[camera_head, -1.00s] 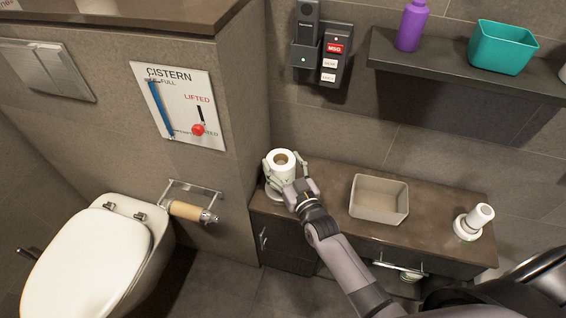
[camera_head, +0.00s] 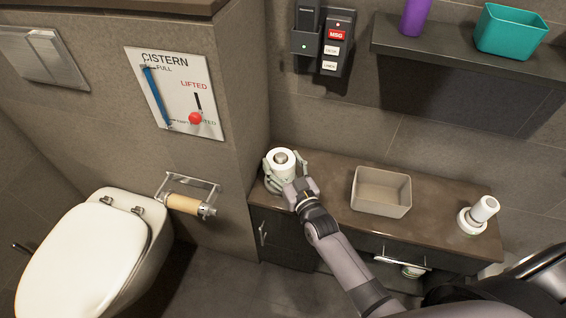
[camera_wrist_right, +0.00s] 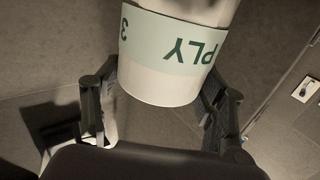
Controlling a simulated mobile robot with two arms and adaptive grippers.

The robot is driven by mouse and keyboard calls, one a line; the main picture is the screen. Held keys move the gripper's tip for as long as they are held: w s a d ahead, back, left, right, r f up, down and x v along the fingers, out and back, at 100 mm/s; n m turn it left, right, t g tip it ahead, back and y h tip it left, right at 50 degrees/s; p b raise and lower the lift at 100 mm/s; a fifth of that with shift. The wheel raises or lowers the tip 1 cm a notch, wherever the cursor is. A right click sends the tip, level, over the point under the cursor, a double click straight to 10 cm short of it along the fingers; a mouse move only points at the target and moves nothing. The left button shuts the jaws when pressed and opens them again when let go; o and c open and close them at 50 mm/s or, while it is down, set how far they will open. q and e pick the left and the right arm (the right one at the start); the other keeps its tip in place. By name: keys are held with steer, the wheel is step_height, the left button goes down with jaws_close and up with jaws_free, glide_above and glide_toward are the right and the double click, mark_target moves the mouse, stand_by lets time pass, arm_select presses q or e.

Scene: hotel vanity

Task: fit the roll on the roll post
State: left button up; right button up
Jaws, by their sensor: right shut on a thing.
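The white roll (camera_head: 281,165) stands upright at the left end of the brown counter, in my right gripper (camera_head: 283,178). In the right wrist view the roll (camera_wrist_right: 160,80) has a pale green band with "PLY" on it, between the two fingers. My right gripper is shut on it. A grey rounded tip, seemingly the top of the roll post (camera_head: 281,157), shows in the roll's hole, so the roll appears to be around the post. The lower post is hidden by the roll and gripper. I cannot tell whether the roll is fully down. My left gripper is not in view.
A beige open bin (camera_head: 381,192) stands on the counter right of my gripper. A wall holder with a bare brown core (camera_head: 187,205) is at left, near the toilet (camera_head: 88,258). A shelf (camera_head: 480,62) hangs above.

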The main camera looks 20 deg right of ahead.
steer(key=o, duration=1.3)
steer(key=shift+c, duration=0.2)
steer(key=shift+s, duration=0.15)
steer(key=s+d, duration=0.1)
steer(key=s, duration=1)
steer(key=shift+s+d, duration=0.15)
steer(key=shift+s, duration=0.15)
